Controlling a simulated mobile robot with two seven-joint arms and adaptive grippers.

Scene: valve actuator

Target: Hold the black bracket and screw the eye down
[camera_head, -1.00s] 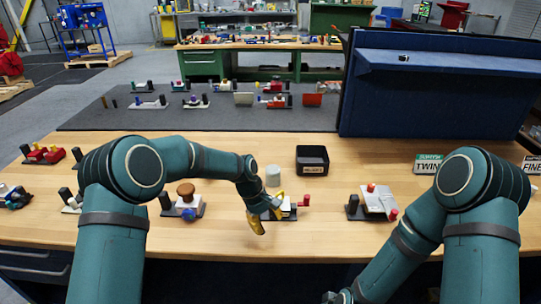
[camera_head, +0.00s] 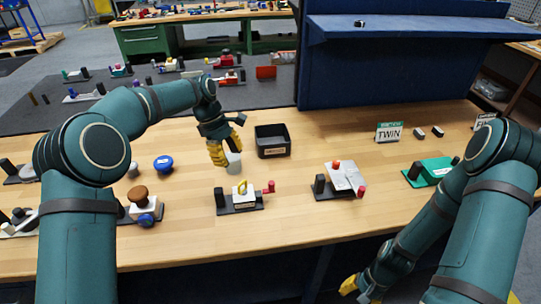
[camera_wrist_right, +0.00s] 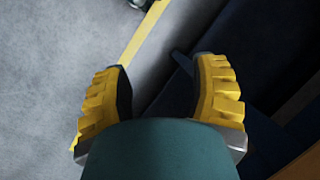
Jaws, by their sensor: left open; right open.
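The fixture with the yellow eye (camera_head: 242,187) stands on the workbench, in the middle of the head view. The eye stands upright on a white block; a black bracket with an upright post (camera_head: 220,197) is at its left and a red knob (camera_head: 269,187) at its right. My left gripper (camera_head: 222,148) is open, behind and above this fixture, apart from it, and partly overlaps a white cylinder (camera_head: 234,163). My right gripper (camera_head: 350,286) is open and low at the bench's front; its parted yellow fingers show empty in the right wrist view (camera_wrist_right: 158,100).
A black open box (camera_head: 271,150) stands behind the fixture. To the right are another fixture with a grey plate (camera_head: 345,177), a green one (camera_head: 433,171) and a TWIN sign (camera_head: 389,132). A knob fixture (camera_head: 142,210) and a blue knob (camera_head: 163,164) are left.

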